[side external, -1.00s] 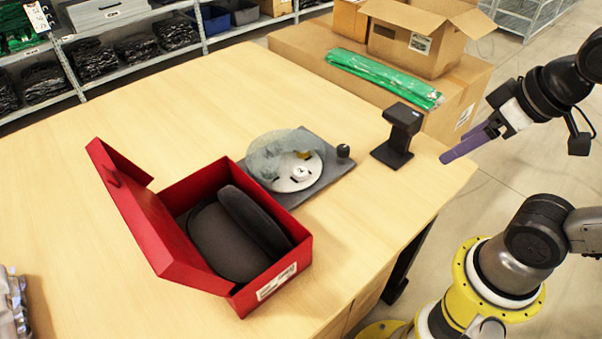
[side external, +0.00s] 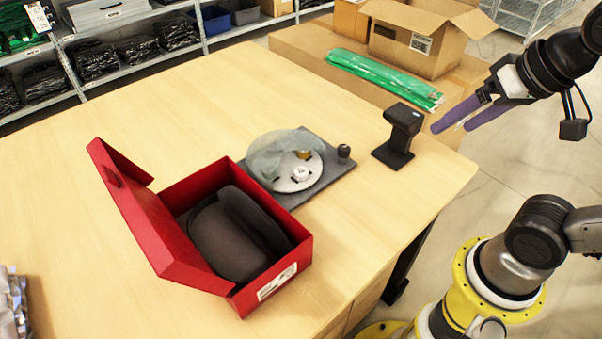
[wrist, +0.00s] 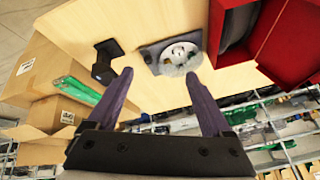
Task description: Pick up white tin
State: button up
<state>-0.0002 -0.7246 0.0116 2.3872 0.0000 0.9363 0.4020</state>
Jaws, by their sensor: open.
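A small white tin (side external: 299,174) sits on a round platter (side external: 272,151) on a dark grey base, near the middle of the table. A small gold item (side external: 304,154) is on the platter behind it. The platter also shows in the wrist view (wrist: 178,54), where the tin is too small to make out clearly. My gripper (side external: 450,128) is open and empty, with purple fingers. It is in the air near the table's right edge, well apart from the tin. In the wrist view its fingers (wrist: 158,73) are spread, with the platter beyond them.
An open red box (side external: 275,275) holding a dark item stands left of and nearer than the platter. A black scanner stand (side external: 399,138) stands between the platter and my gripper. Cardboard boxes (side external: 415,45) and a green packet (side external: 385,79) lie behind. The table's left is largely clear.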

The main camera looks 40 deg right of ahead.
jog(key=w+r+m, duration=0.3)
jog(key=w, duration=0.2)
jog(key=m+g, duration=0.6)
jog(key=m, duration=0.2)
send_over(301, 170)
jog(key=f, duration=2.7)
jog(key=shift+w+f, duration=0.2)
jog(key=shift+f, duration=0.1)
jog(key=shift+s+f, duration=0.15)
jog(key=shift+f, duration=1.25)
jog(key=shift+s+f, duration=0.1)
jog(key=shift+f, duration=1.25)
grip_shut()
jog(key=shift+r, duration=0.1)
